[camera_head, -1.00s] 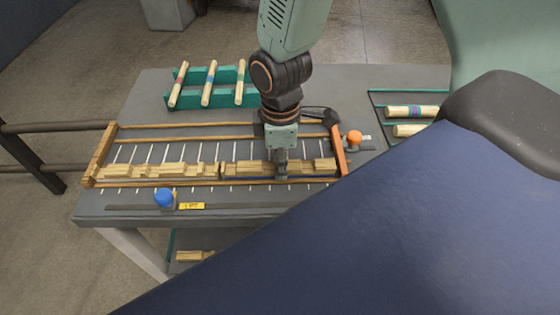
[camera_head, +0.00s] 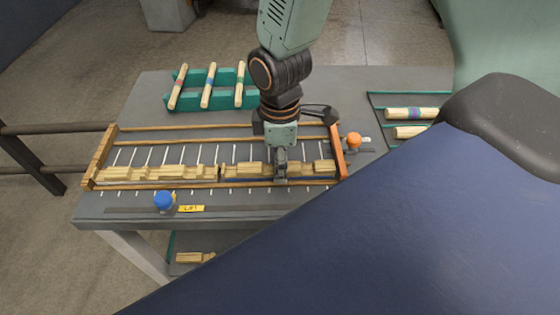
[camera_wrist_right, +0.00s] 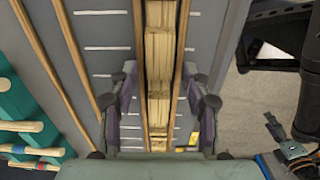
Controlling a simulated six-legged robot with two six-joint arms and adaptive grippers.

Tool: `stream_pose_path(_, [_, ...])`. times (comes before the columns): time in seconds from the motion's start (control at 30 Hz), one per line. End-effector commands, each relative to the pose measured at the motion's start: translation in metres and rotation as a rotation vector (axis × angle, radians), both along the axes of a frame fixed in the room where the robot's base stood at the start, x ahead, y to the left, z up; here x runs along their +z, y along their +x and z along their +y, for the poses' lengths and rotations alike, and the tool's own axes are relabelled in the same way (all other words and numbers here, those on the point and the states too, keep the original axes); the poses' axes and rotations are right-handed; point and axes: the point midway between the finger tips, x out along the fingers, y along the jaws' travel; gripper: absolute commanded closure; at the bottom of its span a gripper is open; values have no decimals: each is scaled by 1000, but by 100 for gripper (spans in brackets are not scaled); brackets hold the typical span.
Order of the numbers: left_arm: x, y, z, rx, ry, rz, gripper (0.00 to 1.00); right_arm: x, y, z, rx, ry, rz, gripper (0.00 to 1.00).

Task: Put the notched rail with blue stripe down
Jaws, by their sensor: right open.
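Several notched wooden rails lie end to end in the long wooden frame (camera_head: 170,125) on the table. The rail at my right gripper (camera_head: 281,179) is pale wood (camera_head: 252,168); a thin dark-blue line runs along the frame beside it, but I cannot make out a stripe on the rail itself. In the right wrist view, my right gripper (camera_wrist_right: 161,88) is open, with one finger on each side of the rail row (camera_wrist_right: 158,70). The rail lies in the narrow channel between wooden strips. The gripper hides part of it in the head view. My left gripper is out of view.
A teal rack (camera_head: 225,100) with striped round rods stands at the back. An orange knob (camera_head: 354,140) sits at the frame's right end, a blue knob (camera_head: 163,200) at the front left near a yellow label (camera_head: 191,209). More rods (camera_head: 410,113) lie at right.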

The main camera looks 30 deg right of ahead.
Motion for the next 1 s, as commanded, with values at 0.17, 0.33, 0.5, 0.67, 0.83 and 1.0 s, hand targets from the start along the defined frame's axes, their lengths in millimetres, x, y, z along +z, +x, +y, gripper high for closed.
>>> stream_pose_path(0.17, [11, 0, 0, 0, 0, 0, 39, 38, 1, 0, 0, 0, -6, 52])
stream_pose_path(0.33, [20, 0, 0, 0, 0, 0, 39, 73, 1, 0, 0, 0, -6, 52])
stream_pose_path(0.5, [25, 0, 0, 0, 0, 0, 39, 99, 1, 0, 0, 0, -4, 52])
stream_pose_path(0.67, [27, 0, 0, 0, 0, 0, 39, 111, 1, 0, 0, 0, -1, 52])
stream_pose_path(0.83, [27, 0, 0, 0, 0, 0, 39, 114, 0, 0, 0, 0, 0, 52])
stream_pose_path(1.0, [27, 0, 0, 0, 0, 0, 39, 113, 0, 0, 0, 0, 0, 52])
